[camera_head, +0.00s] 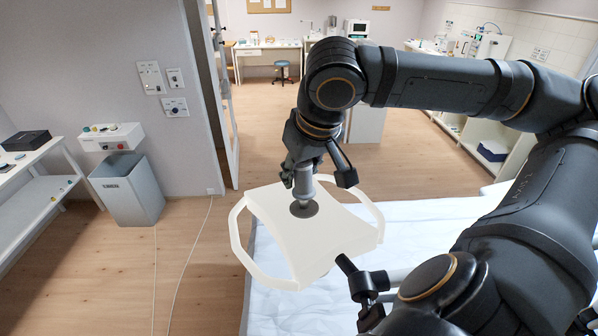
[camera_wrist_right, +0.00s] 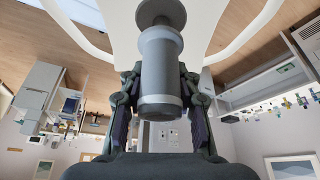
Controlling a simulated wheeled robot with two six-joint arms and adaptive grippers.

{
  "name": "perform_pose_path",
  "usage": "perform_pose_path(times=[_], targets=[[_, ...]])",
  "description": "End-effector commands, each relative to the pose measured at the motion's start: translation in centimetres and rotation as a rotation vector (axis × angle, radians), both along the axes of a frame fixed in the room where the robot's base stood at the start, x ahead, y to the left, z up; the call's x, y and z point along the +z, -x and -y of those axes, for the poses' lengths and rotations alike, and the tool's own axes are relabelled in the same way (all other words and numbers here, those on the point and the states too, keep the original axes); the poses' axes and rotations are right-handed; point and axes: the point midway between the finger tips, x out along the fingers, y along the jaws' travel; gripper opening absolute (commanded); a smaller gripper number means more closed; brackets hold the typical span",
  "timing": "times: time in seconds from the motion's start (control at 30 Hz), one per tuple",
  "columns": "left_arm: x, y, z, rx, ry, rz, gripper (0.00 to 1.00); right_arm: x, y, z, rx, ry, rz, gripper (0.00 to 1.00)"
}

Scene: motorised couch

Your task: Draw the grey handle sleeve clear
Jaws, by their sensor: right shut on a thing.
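The grey handle sleeve (camera_head: 303,188) stands upright over the dark round disc (camera_head: 304,209) in the middle of a white panel with looped side rails (camera_head: 340,232). My right gripper (camera_head: 304,172) is shut on the sleeve from above. In the right wrist view its fingers (camera_wrist_right: 160,95) lie on both sides of the sleeve. The sleeve appears in line with the disc; I cannot tell whether there is a gap. My left gripper is not in view.
A couch with a white cover (camera_head: 430,222) lies beneath and right of the panel. A dark jointed bracket (camera_head: 368,284) meets the panel's near edge. A grey bin (camera_head: 128,190) and shelf stand at left. Open wooden floor lies between; cables cross it.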

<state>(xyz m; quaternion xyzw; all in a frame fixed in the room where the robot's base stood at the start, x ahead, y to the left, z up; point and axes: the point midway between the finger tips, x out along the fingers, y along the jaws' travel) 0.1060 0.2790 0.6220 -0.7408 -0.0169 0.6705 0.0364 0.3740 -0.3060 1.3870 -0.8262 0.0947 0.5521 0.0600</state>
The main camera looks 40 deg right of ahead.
Motion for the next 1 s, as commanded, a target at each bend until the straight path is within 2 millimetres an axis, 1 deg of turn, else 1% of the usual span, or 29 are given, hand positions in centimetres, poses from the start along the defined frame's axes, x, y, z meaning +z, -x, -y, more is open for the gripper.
perform_pose_path(times=[0.03, 0.63, 1.0], targets=[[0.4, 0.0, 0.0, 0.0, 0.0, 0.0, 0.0, 0.4, 0.0, 0.0, 0.0, 0.0, 0.0, 0.01], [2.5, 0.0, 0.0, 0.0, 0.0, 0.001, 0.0, 2.2, -0.2, 0.0, 0.0, -0.001, -0.001, 0.01], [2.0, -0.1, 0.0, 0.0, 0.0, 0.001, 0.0, 3.1, -0.1, 0.2, 0.002, 0.002, -0.012, 0.01]])
